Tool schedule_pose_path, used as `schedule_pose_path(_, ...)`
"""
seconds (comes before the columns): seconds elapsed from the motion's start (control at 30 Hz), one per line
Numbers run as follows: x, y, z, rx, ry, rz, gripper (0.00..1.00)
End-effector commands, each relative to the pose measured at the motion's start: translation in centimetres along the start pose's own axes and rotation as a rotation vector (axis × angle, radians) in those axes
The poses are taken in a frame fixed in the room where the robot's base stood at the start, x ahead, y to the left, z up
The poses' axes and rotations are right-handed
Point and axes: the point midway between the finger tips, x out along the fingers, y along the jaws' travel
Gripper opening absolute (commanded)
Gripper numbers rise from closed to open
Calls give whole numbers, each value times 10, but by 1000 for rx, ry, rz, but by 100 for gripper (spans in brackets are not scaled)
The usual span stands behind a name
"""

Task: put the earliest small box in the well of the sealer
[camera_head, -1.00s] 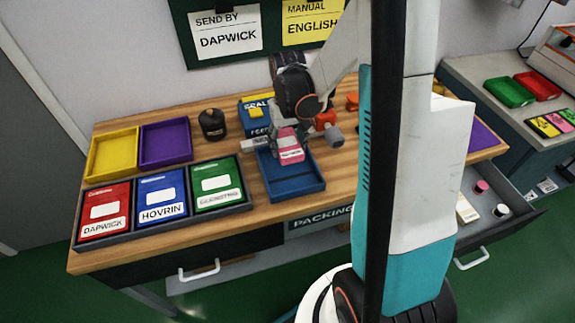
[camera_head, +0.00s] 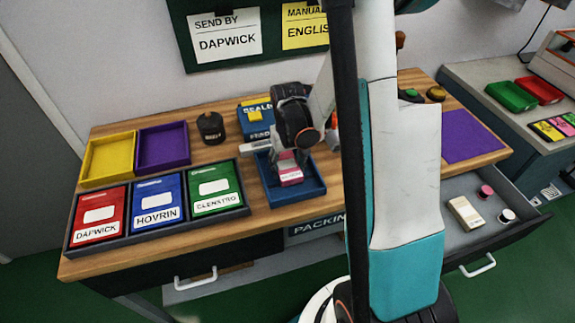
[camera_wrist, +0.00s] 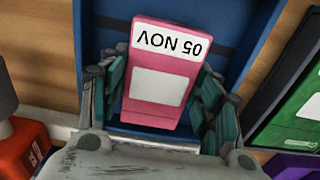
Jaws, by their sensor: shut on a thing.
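A pink small box (camera_head: 290,177) labelled "05 NOV" is between the fingers of my gripper (camera_head: 289,162), which is shut on it. In the wrist view the pink box (camera_wrist: 165,75) shows its label upside down, and the fingers of my gripper (camera_wrist: 160,100) press its two sides. The box is in or just above the blue well (camera_head: 311,191) of the sealer; I cannot tell if it touches the floor of the well.
An open drawer (camera_head: 480,215) holds a cream box (camera_head: 464,212) and small round items.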

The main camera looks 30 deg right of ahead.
Motion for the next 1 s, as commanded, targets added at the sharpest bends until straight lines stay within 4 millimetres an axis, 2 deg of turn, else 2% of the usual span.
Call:
schedule_pose_path(0.07, 4, 0, 0, 0, 0, 0, 32)
schedule_pose_path(0.1, 3, 0, 0, 0, 0, 0, 65)
schedule_pose_path(0.17, 2, 0, 0, 0, 0, 0, 78)
schedule_pose_path(0.63, -3, 0, 0, 0, 0, 0, 78)
schedule_pose_path(0.77, -24, 0, 0, 0, 0, 0, 78)
schedule_pose_path(1.0, -75, 0, 0, 0, 0, 0, 78)
